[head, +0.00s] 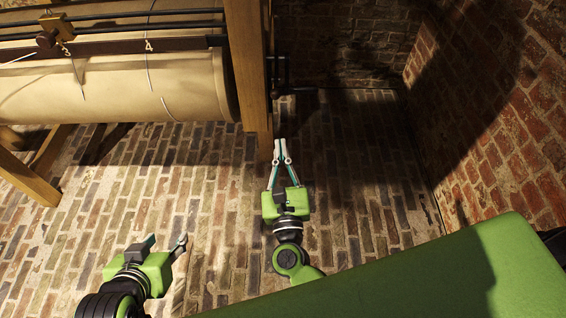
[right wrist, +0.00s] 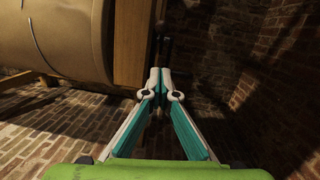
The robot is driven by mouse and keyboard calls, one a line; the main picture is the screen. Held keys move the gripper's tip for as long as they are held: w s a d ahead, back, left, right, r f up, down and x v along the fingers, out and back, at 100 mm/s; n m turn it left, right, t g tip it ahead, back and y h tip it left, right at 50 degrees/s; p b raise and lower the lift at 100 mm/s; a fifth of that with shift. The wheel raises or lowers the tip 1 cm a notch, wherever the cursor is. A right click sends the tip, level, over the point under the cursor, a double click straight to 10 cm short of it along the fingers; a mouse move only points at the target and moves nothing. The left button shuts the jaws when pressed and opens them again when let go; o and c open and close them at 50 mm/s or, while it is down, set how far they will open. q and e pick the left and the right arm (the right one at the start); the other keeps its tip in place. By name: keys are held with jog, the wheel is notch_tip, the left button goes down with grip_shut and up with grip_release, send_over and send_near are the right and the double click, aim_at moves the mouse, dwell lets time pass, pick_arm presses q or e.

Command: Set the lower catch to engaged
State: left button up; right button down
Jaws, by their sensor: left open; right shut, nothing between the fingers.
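Dark metal fittings (head: 278,75) sit on the right side of the wooden post (head: 249,65), with a short dark bar sticking out to the right. I cannot make out which part is the lower catch or how it is set. My right gripper (head: 280,142) is shut and empty, pointing forward just below and in front of these fittings. In the right wrist view its fingertips (right wrist: 160,73) meet and partly cover the dark fitting behind them. My left gripper (head: 166,240) is open and empty, low over the brick floor at the lower left.
A large pale roller (head: 120,85) lies left of the post, with dark rods and a brass-coloured block (head: 57,27) above it. A brick wall (head: 500,110) closes off the right side. The brick floor (head: 225,220) between is clear. A green surface (head: 440,275) fills the lower right.

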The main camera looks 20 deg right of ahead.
pick_arm(q)
jog(key=shift+w+d+r, duration=0.1)
jog(key=shift+w+r, duration=0.1)
jog(key=shift+w, duration=0.1)
pick_arm(e)
jog(key=shift+v, duration=1.55)
jog(key=shift+f, duration=0.15)
